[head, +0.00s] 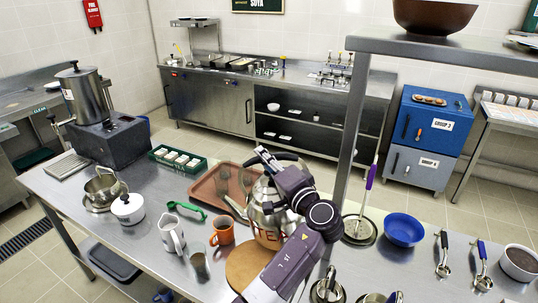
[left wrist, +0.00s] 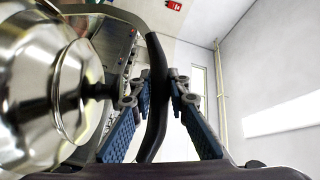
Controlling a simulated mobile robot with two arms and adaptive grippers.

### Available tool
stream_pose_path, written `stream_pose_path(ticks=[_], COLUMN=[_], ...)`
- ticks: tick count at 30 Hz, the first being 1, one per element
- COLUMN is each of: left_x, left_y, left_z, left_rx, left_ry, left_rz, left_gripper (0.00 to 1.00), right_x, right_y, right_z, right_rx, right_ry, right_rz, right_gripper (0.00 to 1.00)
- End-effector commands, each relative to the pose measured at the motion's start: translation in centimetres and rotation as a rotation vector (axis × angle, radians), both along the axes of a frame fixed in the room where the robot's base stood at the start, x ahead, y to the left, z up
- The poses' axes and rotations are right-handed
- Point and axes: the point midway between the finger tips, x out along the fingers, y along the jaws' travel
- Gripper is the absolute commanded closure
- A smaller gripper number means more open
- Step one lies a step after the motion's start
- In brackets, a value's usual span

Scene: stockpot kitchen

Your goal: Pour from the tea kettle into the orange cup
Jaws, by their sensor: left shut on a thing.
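The silver tea kettle (head: 268,218), with orange lettering, is at the middle of the counter in the head view, partly hidden by my left arm. It looks roughly upright; I cannot tell whether its base is touching the surface. My left gripper (head: 268,160) is at the kettle's top, shut on its black handle. In the left wrist view the fingers (left wrist: 158,110) are on both sides of the dark handle (left wrist: 156,85), with the shiny kettle body (left wrist: 40,85) to the left. The orange cup (head: 223,234) stands upright just left of the kettle. My right gripper is not in view.
A round wooden board (head: 245,265) lies by the kettle, a brown tray (head: 207,186) behind. A white pitcher (head: 171,236) and a small metal cup (head: 200,264) stand near the orange cup. A shelf post (head: 350,130) rises right of my arm; a blue bowl (head: 404,230) is beyond.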

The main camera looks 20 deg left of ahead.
Motion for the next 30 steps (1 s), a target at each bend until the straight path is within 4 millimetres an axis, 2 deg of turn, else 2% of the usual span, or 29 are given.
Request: stream_pose_path(ticks=[10, 30], left_x=[-0.5, -2.1], left_y=[1.4, 5.6], left_z=[-1.3, -2.1], left_rx=[-0.096, -0.346], left_ry=[-0.047, -0.140], left_rz=[-0.001, -0.002], left_gripper=[1.00, 1.00], right_x=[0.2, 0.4], right_y=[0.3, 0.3], right_z=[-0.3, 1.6], right_rx=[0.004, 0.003], right_ry=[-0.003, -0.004], right_rz=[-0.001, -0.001], right_gripper=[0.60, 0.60])
